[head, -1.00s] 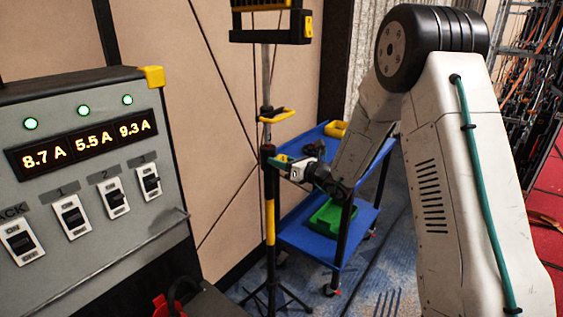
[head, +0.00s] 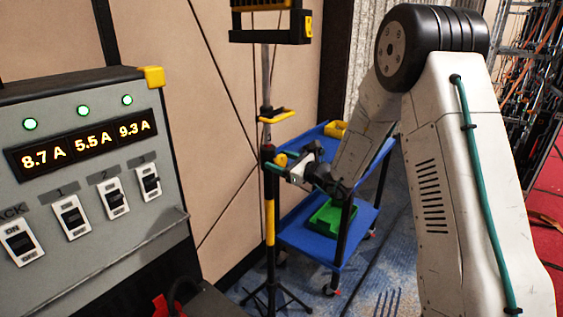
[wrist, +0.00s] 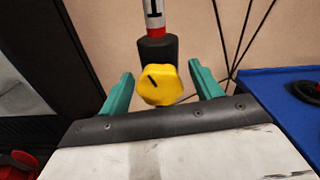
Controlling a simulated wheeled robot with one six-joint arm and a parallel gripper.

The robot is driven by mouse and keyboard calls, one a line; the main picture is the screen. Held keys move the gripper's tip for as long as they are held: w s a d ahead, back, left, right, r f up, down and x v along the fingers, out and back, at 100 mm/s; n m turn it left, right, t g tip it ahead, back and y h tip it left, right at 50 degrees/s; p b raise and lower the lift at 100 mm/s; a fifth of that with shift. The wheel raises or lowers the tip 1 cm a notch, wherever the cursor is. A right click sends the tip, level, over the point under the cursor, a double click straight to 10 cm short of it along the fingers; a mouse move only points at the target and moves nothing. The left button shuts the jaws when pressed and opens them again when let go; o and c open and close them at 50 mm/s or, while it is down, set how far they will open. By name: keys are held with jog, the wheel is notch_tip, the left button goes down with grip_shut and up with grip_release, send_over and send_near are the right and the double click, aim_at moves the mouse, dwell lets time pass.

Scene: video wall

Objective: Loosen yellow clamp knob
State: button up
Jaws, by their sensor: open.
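The yellow clamp knob (wrist: 159,84) sits on the black collar (wrist: 157,48) of a tripod stand, with a dark mark on its face. In the head view the knob (head: 281,159) shows just beside my gripper (head: 283,162). My gripper is open. In the wrist view its two teal fingers (wrist: 160,71) stand to the left and right of the knob, with a gap on each side. The stand's pole (head: 267,85) rises above the collar. The back of the knob is hidden.
A blue cart (head: 357,233) with a green bin (head: 328,217) stands close behind my gripper. A yellow handle (head: 277,116) sticks out higher on the stand, below a lamp head (head: 270,37). A grey power panel (head: 75,210) with lit readouts fills the left.

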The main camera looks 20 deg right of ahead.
jog(key=v, duration=0.7)
jog(key=shift+s+d, duration=0.25)
jog(key=shift+s, duration=0.05)
jog(key=x, duration=0.7)
jog(key=shift+f, duration=0.25)
jog(key=c, duration=1)
